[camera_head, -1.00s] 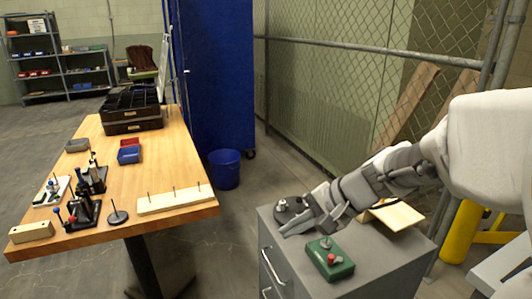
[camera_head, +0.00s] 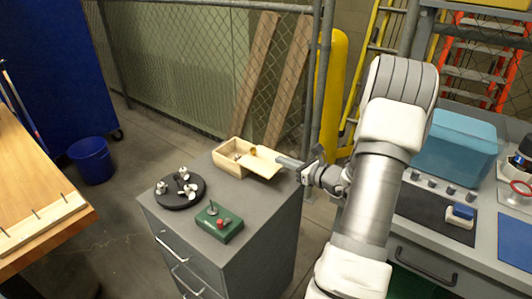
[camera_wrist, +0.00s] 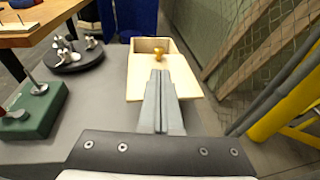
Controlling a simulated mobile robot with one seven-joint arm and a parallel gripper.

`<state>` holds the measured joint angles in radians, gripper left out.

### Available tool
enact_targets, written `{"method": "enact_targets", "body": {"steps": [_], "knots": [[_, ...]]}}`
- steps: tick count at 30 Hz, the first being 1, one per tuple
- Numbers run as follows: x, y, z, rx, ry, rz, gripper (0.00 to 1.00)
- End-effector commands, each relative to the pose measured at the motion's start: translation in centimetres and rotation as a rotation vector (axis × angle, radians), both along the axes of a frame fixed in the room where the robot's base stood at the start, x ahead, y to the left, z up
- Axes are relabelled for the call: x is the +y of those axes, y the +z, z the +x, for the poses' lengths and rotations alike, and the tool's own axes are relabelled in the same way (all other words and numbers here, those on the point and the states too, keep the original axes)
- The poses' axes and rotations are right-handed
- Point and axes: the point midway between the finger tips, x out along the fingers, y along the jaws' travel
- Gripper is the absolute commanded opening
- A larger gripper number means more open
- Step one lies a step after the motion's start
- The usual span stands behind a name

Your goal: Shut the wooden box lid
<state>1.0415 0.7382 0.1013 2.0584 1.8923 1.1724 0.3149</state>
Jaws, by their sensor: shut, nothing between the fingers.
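The wooden box (camera_head: 228,165) stands at the back of the grey cabinet top, its inside partly showing. Its pale flat lid (camera_head: 262,168) covers only part of it and sticks out towards my gripper. A small orange-brown knob (camera_head: 253,150) stands near the lid's inner edge. My gripper (camera_head: 281,161) is shut and empty at the lid's outer side. In the wrist view the lid (camera_wrist: 186,82), the knob (camera_wrist: 158,53) and the box's far wall (camera_wrist: 150,44) lie ahead. My gripper's fingertips (camera_wrist: 160,72) overlap the lid there; I cannot tell whether they touch it.
The grey cabinet (camera_head: 225,262) also bears a black round base with metal knobs (camera_head: 181,189) and a green control box (camera_head: 219,223). A chain-link fence (camera_head: 190,70) and a yellow post (camera_head: 331,90) stand behind. A workbench with a blue bin (camera_head: 455,146) is at right.

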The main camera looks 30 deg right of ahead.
Motion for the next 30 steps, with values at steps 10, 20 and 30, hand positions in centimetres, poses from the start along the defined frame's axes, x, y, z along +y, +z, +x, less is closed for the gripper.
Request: {"method": "enact_targets", "body": {"steps": [10,20,30], "knots": [[1.2,-1.4,5.4,0.0,0.005,-0.001,0.0],[1.8,-2.0,9.2,0.001,0.004,-0.002,0.0],[1.8,-2.0,9.4,0.001,0.004,-0.002,0.0]]}}
